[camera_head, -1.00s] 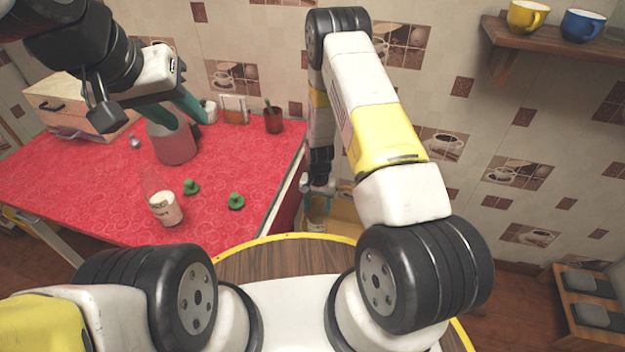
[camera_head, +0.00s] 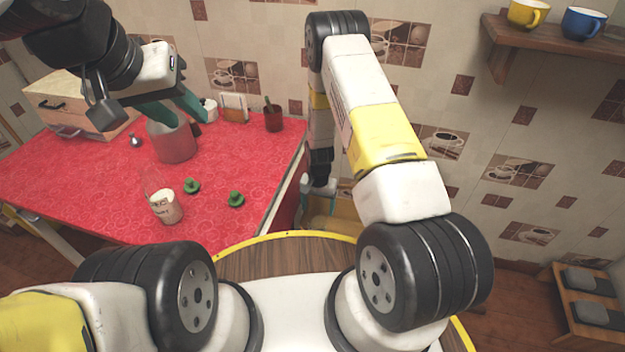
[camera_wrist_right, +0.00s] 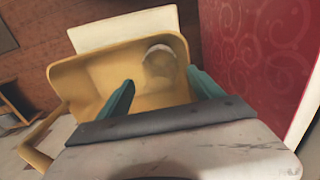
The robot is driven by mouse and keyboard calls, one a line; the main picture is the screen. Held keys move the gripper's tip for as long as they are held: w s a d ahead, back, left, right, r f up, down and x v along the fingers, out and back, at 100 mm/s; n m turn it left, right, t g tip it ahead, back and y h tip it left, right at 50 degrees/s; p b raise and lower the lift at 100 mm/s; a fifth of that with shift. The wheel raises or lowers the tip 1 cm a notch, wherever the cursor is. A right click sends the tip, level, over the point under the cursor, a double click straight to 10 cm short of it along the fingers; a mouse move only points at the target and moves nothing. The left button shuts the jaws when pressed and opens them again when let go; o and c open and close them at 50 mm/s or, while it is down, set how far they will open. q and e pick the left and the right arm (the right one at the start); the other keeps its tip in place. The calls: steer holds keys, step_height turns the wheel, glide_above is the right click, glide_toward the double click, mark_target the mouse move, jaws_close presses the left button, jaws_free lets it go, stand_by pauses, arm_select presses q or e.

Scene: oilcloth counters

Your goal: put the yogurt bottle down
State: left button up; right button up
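My right gripper (camera_wrist_right: 162,92) is open in the right wrist view, its teal fingers spread apart. Beyond the fingertips, a pale, glassy round thing (camera_wrist_right: 160,62), seemingly the yogurt bottle from above, is in a yellow bin (camera_wrist_right: 85,85). It is between the finger lines but apart from both. In the head view my right gripper (camera_head: 320,197) is low beside the red counter, over the yellow bin (camera_head: 334,228); the bottle is not clear there. My left gripper (camera_head: 178,112) is open, its fingers near the top of a large jar (camera_head: 174,143); contact is unclear.
The counter's side (camera_wrist_right: 270,50) is close to the bin on the right.

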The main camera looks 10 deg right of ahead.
steer(key=shift+w+r, duration=0.1)
steer(key=s+d+r+n+t+y, duration=0.1)
steer(key=s+r, duration=0.1)
steer(key=r, duration=1.7)
steer(key=s+r+n+t+y, duration=0.1)
steer(key=s+r+t, duration=0.1)
steer(key=r, duration=1.7)
steer(key=s+d+r+n+t, duration=0.2)
steer(key=s+r+n+t, duration=0.1)
steer(key=s+r, duration=1.2)
steer(key=s, duration=0.3)
steer(key=shift+s+d, duration=0.2)
steer(key=shift+d, duration=0.1)
